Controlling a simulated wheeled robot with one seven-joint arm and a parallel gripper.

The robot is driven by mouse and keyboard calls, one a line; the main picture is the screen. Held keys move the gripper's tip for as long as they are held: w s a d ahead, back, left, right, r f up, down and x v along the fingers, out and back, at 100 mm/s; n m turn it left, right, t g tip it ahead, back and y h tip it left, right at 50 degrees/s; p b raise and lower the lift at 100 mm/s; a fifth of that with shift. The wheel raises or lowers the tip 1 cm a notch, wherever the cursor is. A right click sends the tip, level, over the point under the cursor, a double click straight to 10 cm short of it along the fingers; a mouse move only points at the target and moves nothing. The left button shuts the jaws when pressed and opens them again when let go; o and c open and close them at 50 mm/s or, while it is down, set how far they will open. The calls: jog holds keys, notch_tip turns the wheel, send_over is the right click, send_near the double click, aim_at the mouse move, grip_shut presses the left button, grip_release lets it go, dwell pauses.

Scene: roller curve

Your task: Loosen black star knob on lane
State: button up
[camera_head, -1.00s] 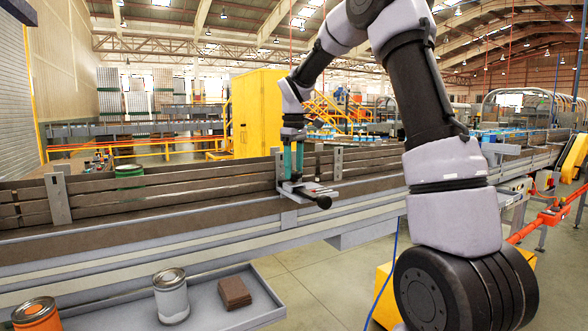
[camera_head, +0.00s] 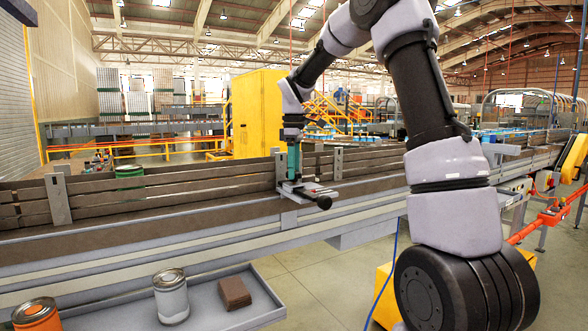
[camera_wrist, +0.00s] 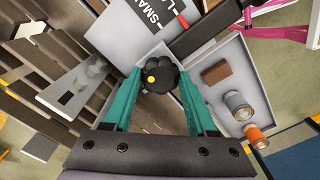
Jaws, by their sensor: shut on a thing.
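The black star knob (camera_wrist: 158,76), with a yellow dot on its top, sits between the green fingers of my gripper (camera_wrist: 160,80) in the wrist view. My gripper is shut on it from above. In the head view my gripper (camera_head: 294,165) points straight down at a grey bracket (camera_head: 308,190) on the near rail of the lane (camera_head: 130,205). The fingers hide the knob there. A black-ended handle (camera_head: 323,202) sticks out of the bracket toward me.
A grey tray (camera_head: 222,318) below the lane holds a white can (camera_head: 171,300), an orange can (camera_head: 36,316) and a brown block (camera_head: 234,293). A green can (camera_head: 130,171) stands behind the slatted guide rails. Grey upright brackets (camera_head: 58,198) rise along the rails.

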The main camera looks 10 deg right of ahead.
jog(key=shift+s+f, duration=0.1)
jog(key=shift+f, duration=0.15)
jog(key=o, duration=1.4)
jog(key=shift+c, duration=0.2)
jog(key=shift+r, duration=0.1)
jog(key=shift+r, duration=0.1)
notch_tip(320, 180, up, 11)
jog(key=shift+f, duration=0.2)
jog(key=s+d+r+m+t, duration=0.2)
jog(key=s+m, duration=0.2)
jog(key=s, duration=0.4)
jog(key=s+d+r+m+t, duration=0.15)
jog(key=s+m, duration=0.25)
jog(key=s, duration=0.4)
jog(key=s+d+f+m+t+y, duration=0.2)
jog(key=s+f+m, duration=0.3)
jog(key=s, duration=0.8)
jog(key=m+t, duration=0.1)
jog(key=m, duration=0.2)
jog(key=shift+s+d+f+m+t, duration=0.15)
jog(key=shift+m+t, duration=0.2)
jog(key=shift+m, duration=0.05)
